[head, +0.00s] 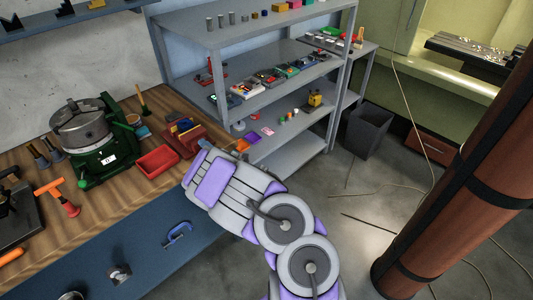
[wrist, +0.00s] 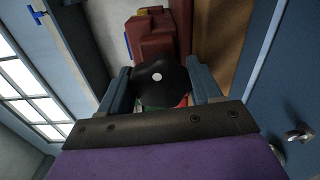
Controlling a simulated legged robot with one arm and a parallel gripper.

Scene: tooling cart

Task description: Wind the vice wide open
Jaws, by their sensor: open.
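A red blocky body, which looks like the vice (head: 187,141), sits at the right end of the wooden bench, with yellow and blue pieces at its top. In the wrist view the same red body (wrist: 152,40) is just beyond my fingers. A dark round part with a pale centre dot (wrist: 158,77) shows between the fingers; it may be the vice's handle or wheel, and I cannot tell whether the fingers touch it. My gripper (wrist: 160,88) is open, one finger on each side of this part. In the head view my arm hides the fingertips and the vice's near side.
A red tray (head: 157,161) and a green machine with a round chuck (head: 85,135) stand left of the vice. The grey shelf unit (head: 270,98) with small goods is behind my arm. A brown column (head: 455,155) stands at right; cables lie on the floor.

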